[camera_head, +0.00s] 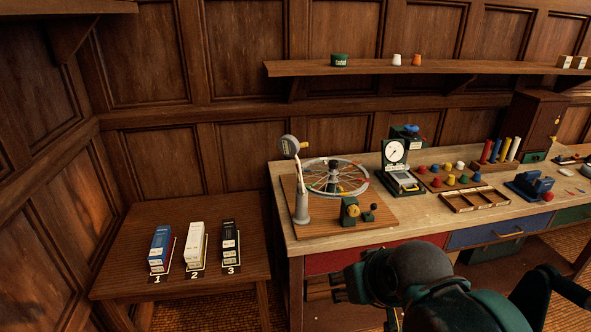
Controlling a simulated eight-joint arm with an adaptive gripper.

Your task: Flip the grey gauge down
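The grey gauge (289,145) is a small round head with a light face, at the top of an arm on a grey post (301,207). It is raised, left of a spoked wheel (333,177), on a wooden base board (345,226) at the bench's left end. My gripper (337,287) is low in front of the bench, below and to the right of the gauge and well apart from it. Its fingers point left. They are small and dark, so I cannot tell whether they are open or shut.
A dial instrument (395,152), coloured pegs and a divided tray (475,199) stand farther right. A low table (130,220) with three numbered boxes is at left. A shelf (440,68) runs above.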

